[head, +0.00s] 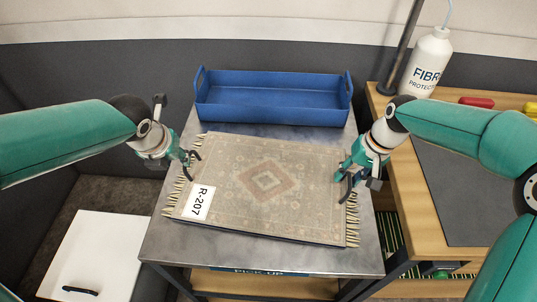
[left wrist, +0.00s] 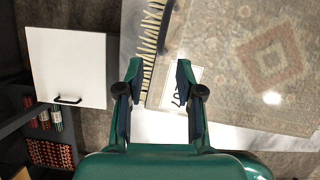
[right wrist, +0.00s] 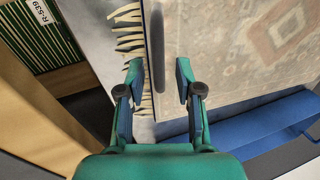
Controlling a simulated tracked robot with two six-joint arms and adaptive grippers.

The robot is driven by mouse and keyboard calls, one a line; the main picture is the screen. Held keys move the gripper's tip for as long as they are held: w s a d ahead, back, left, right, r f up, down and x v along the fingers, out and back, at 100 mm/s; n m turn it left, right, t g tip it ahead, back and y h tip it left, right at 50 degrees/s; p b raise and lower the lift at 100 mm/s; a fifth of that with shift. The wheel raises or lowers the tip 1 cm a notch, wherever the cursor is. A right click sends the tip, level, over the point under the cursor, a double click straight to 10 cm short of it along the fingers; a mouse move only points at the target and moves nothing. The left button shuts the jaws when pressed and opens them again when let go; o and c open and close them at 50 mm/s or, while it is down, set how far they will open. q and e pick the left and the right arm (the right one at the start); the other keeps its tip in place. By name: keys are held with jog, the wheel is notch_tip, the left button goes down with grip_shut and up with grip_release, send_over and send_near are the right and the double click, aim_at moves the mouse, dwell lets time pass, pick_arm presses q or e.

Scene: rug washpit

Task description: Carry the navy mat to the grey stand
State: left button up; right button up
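No plainly navy mat shows on top. A beige, patterned rug (head: 240,180) with a red diamond, fringed ends and an R-207 label lies flat on the grey metal table (head: 172,240); a dark edge shows beneath its front side. My left gripper (head: 191,168) is open at the rug's left fringed end. In the left wrist view its fingers (left wrist: 158,68) stand apart over the rug's corner, by the label. My right gripper (head: 346,182) is open at the right fringed end. In the right wrist view its fingers (right wrist: 157,72) stand apart over the rug's edge. Neither visibly holds anything.
A blue open bin (head: 275,112) stands at the table's back. At right, a wooden bench (head: 405,190) carries a dark grey pad (head: 450,185), a white bottle (head: 427,65) and a red-handled item (head: 476,102). A white box (head: 92,258) stands at lower left.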

jog(key=shift+r, duration=0.15)
pick_arm(q)
jog(key=v, duration=0.4)
pick_arm(e)
jog(key=v, duration=1.1)
jog(key=shift+r, duration=0.3)
pick_arm(q)
jog(key=shift+f, duration=0.1)
pick_arm(e)
jog(key=shift+d, duration=0.1)
